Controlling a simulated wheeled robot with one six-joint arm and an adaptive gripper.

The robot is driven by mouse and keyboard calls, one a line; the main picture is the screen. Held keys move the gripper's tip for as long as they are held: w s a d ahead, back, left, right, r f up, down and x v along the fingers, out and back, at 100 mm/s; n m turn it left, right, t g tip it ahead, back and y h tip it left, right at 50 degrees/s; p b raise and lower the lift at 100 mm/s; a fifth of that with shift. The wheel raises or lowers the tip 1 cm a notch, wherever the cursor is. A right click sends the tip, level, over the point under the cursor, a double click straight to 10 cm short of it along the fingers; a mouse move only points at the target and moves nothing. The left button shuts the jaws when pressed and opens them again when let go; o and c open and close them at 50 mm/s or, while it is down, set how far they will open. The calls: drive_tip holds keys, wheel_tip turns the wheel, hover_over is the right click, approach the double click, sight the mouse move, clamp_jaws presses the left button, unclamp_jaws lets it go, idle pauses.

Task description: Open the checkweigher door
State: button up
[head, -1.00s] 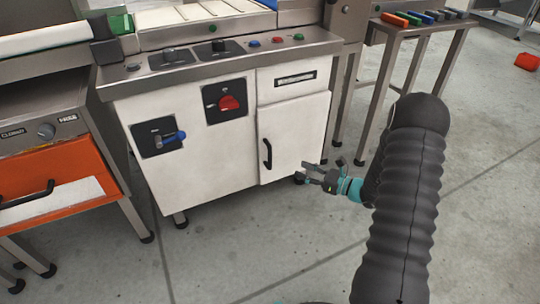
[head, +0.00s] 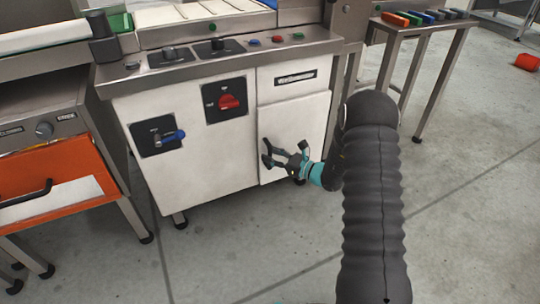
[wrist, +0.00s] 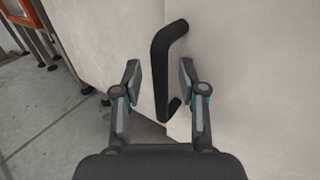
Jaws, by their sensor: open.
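The checkweigher door (head: 300,115) is a white panel on the lower right of the white cabinet, and it looks closed. Its black bar handle (wrist: 161,75) shows in the wrist view, running lengthwise between my open fingers, with a finger on each side and visible gaps. In the head view my gripper (head: 267,154) is in front of the door's left part and hides the handle. My gripper also shows in the wrist view (wrist: 160,82), open and holding nothing.
A red rotary switch (head: 229,102) and a blue-handled switch (head: 172,137) sit on the cabinet front, left of the door. An orange drawer unit (head: 60,175) stands at the left. A steel side table (head: 425,27) stands at the right. The floor in front is clear.

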drive_tip(key=shift+w+a, duration=0.25)
drive_tip(key=shift+a, duration=0.1)
clamp_jaws()
drive_tip(key=shift+s, duration=0.1)
